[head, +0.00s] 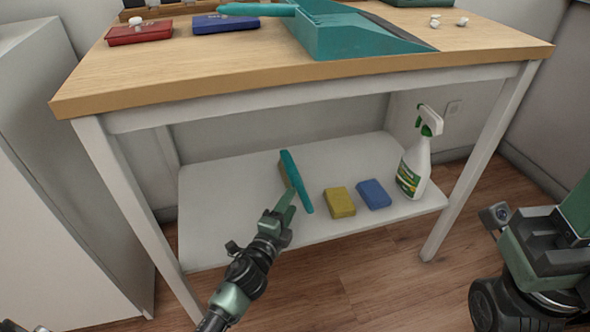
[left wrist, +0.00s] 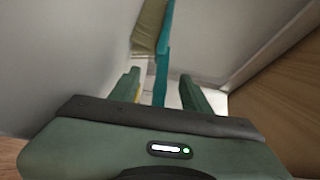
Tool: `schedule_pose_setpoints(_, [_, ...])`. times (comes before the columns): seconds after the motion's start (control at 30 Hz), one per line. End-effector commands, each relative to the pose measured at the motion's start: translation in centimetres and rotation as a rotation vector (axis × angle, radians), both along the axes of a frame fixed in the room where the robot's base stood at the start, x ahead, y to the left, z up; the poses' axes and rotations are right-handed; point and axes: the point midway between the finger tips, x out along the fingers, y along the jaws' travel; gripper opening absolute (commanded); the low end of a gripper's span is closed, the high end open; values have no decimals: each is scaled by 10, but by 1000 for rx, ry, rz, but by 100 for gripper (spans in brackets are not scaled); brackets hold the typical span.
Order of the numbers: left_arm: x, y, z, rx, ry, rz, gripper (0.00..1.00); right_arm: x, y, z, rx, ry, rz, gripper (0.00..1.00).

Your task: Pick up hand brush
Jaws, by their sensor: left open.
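The hand brush (head: 296,181) lies on the white lower shelf, with a teal back and handle and tan bristles on its left side. Its handle end points toward the shelf's front edge. My left gripper (head: 287,203) reaches in from the front, right at the brush's handle. In the left wrist view the teal brush (left wrist: 163,52) runs between the two open fingers of my left gripper (left wrist: 160,88), with a gap visible on each side. The tan bristles (left wrist: 149,27) show beyond the fingertips. My right gripper's fingers are not visible.
On the lower shelf (head: 225,215), a yellow sponge (head: 340,202), a blue sponge (head: 374,194) and a spray bottle (head: 416,160) stand right of the brush. The wooden counter top (head: 170,82) overhangs the shelf. It holds a teal dustpan (head: 350,35) and red and blue cases.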

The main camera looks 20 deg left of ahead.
Motion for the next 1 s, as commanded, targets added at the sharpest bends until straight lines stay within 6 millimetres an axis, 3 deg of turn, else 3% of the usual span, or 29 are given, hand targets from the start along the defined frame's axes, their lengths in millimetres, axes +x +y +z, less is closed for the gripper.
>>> schedule_pose_setpoints(0.4, [56, -3, -3, -1, -3, -2, 47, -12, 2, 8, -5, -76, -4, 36])
schedule_pose_setpoints(0.7, [60, -4, -2, -3, -1, -2, 47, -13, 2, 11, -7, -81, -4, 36])
schedule_pose_setpoints(0.87, [60, -4, -2, -3, -1, -2, 3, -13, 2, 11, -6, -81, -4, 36])
schedule_pose_setpoints(1.0, [61, -4, -1, -2, -3, -3, 0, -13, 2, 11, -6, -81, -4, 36])
